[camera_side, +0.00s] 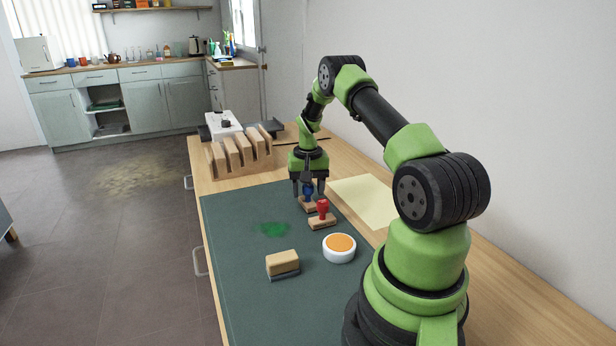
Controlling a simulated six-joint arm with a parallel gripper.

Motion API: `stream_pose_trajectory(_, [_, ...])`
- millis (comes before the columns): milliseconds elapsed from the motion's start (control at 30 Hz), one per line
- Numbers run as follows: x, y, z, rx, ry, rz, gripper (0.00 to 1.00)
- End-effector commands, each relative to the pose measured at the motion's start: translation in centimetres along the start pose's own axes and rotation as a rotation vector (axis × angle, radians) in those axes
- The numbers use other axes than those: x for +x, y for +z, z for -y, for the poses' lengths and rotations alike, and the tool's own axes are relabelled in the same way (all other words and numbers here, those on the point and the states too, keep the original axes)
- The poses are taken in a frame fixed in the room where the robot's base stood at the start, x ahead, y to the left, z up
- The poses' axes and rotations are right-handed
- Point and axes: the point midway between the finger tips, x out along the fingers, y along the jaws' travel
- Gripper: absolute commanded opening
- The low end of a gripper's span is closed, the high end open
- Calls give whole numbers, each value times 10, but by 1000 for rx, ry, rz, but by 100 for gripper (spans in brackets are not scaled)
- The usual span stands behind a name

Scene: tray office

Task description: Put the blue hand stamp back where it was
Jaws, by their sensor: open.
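The blue hand stamp (308,190) has a blue handle on a wooden base. It stands upright on the green mat (235,255), near the mat's right edge. My gripper (308,188) points straight down over it, with its fingers around or beside the blue handle; I cannot tell whether they touch it. The jaws are open. A red hand stamp (322,212) on a wooden base stands on the mat just in front of the blue one, very close to it.
A round pot with an orange top (340,252) and a wooden block eraser (282,263) sit on the mat. A green smudge (273,229) marks it. A yellow paper (365,197) lies to the right. A slotted wooden rack (240,152) stands behind. The mat's left side is clear.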

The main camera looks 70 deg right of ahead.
Motion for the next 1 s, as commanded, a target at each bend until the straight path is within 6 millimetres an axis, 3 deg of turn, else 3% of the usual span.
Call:
stream_pose_trajectory(400, [-83,-1,0,0,0,-6,56])
stream_pose_trajectory(733, [-126,3,6,-13,-4,-12,56])
stream_pose_trajectory(867, [-161,23,33,-75,-33,-59,56])
stream_pose_trajectory(1000, [-215,75,73,-191,-100,-139,56])
